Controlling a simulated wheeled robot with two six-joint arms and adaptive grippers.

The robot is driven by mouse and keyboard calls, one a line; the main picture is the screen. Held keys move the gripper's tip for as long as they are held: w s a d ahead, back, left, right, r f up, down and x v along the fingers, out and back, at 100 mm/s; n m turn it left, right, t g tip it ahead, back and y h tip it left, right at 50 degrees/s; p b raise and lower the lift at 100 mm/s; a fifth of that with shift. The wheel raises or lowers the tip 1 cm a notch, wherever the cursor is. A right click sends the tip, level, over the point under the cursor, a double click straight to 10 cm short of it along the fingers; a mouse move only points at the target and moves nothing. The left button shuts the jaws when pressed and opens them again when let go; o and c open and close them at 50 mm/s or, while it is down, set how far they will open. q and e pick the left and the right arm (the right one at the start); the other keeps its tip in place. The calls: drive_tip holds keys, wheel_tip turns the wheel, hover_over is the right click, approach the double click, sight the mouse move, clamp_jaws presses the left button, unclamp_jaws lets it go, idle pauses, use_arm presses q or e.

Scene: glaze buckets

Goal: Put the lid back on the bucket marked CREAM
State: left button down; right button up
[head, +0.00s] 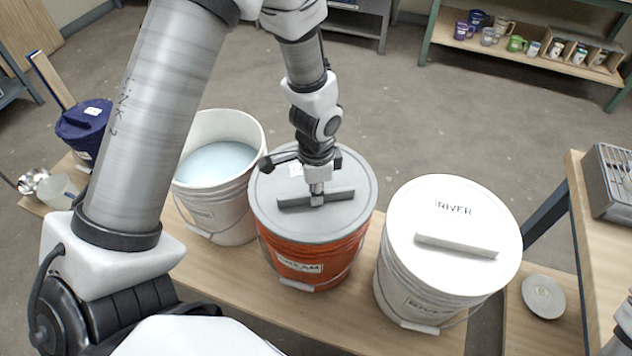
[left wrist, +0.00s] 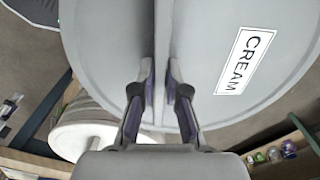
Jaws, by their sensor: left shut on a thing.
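The grey round lid (head: 345,215), with a bar handle across it, covers the mouth of the orange bucket (head: 318,262), whose front label appears to read CREAM. I cannot tell whether the lid is fully seated on the rim. My left gripper (head: 317,200) points down and is shut on the bar handle at the lid's middle. In the left wrist view the fingers (left wrist: 160,100) grip both sides of the bar, and the lid (left wrist: 110,50) carries a white CREAM label (left wrist: 244,62). My right gripper is not in view.
An open white bucket (head: 215,208) of pale blue glaze stands close on the left. A white bucket with a RIVER lid (head: 455,220) stands close on the right. All stand on a wooden bench (head: 255,285). A dark blue bucket (head: 85,128) is at far left, a round disc (head: 543,297) at right.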

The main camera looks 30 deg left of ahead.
use_arm(q)
drive_tip(key=c, duration=0.6)
unclamp_jaws()
drive_tip(key=shift+c, duration=0.2)
wheel_tip(320, 180, up, 7)
drive_tip(key=p, duration=0.7)
drive_tip(key=shift+r+p, duration=0.1)
drive_tip(key=shift+p, duration=0.2)
drive_tip(key=shift+c, duration=0.3)
clamp_jaws()
drive_tip(key=shift+f, duration=0.3)
